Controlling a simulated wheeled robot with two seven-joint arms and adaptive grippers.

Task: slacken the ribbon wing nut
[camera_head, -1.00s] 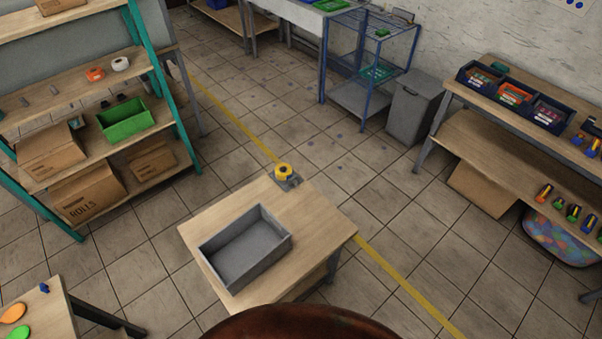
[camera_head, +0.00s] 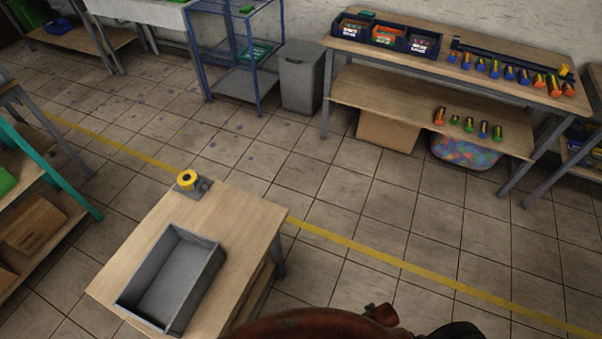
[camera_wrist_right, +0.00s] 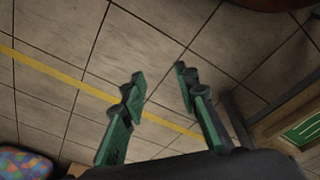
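No ribbon wing nut can be made out in these views. My right gripper (camera_wrist_right: 160,88) shows in the right wrist view with its two green and dark fingers apart. Nothing is between them but the tiled floor beyond. Neither gripper shows in the head view; only a reddish-brown part of me is at its bottom edge. My left gripper is not seen.
A wooden table (camera_head: 245,215) holds a grey open tray (camera_head: 216,262) and a yellow roll on a grey holder (camera_head: 205,186). A workbench (camera_head: 460,48) with bins and a row of small colored items stands at the back right. Tiled floor between is clear.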

